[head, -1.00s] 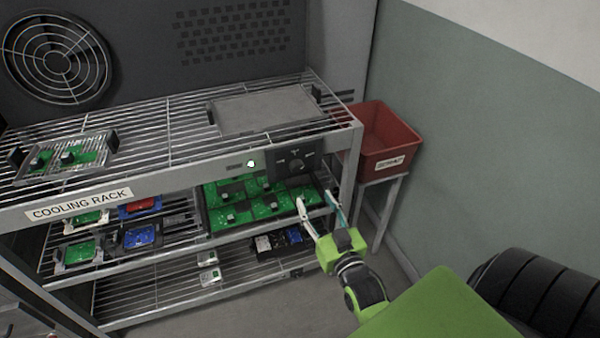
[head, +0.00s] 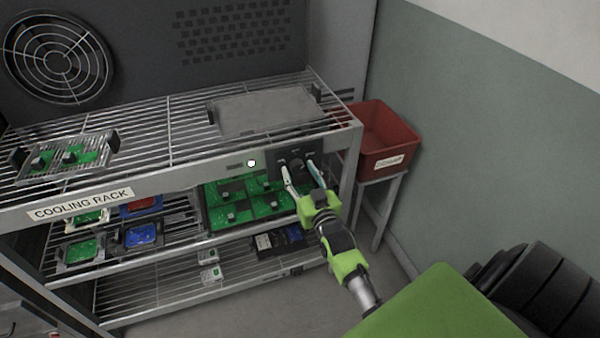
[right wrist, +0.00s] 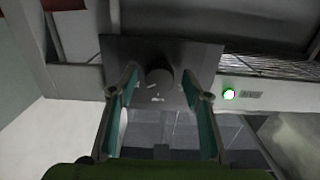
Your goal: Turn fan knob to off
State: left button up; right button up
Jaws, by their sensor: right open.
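The fan knob (head: 296,164) is a dark round knob on a dark control panel (head: 281,157) at the right end of the cooling rack's front rail. In the right wrist view the knob (right wrist: 159,77) shows between the two fingers, on the panel (right wrist: 200,54). My right gripper (head: 301,169) is open, with its fingertips in front of the panel, one on each side of the knob. In the right wrist view my right gripper (right wrist: 160,95) holds nothing; whether a finger touches the knob I cannot tell. My left gripper is not in view.
A lit indicator (head: 251,163) sits on the rail left of the panel. The rack's shelves hold green circuit boards (head: 240,205) and trays. A red bin (head: 385,140) stands right of the rack. A round fan grille (head: 57,60) is on the back wall.

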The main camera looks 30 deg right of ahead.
jog(key=c, duration=1.1)
